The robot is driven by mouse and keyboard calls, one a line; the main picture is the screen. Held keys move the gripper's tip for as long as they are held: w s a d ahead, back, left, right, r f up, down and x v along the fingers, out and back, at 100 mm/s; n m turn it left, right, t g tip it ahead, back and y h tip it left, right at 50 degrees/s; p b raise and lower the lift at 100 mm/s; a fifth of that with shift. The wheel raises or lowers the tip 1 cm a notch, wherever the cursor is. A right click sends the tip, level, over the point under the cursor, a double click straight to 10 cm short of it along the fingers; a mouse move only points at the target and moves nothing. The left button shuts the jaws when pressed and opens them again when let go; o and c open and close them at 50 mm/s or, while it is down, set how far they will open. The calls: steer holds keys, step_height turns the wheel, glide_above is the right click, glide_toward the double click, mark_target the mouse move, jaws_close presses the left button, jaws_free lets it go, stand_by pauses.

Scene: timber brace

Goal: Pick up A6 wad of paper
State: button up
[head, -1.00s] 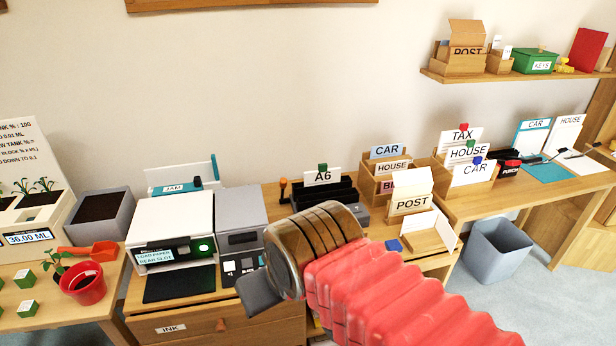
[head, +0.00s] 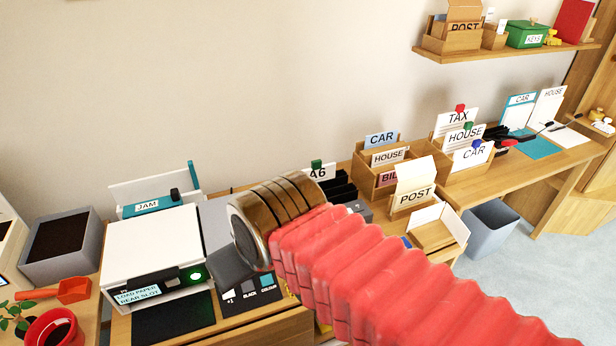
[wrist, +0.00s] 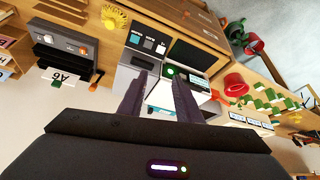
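A white card marked A6 (head: 319,172) with a green tab stands at a black slotted holder (head: 342,188), right of the printer and partly behind my arm. In the wrist view the A6 card (wrist: 63,77) shows at the left, beside the black holder (wrist: 55,57). I cannot make out a separate wad of paper.
A white printer (head: 155,250) marked LOAD PAPER REAR SLOT stands at the left, with a JAM panel (head: 150,206) behind. Wooden sorters (head: 388,165) and a POST box (head: 413,195) stand to the right. A red pot (head: 52,330) is at the lower left.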

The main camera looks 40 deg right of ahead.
steer(key=shift+w, duration=0.1)
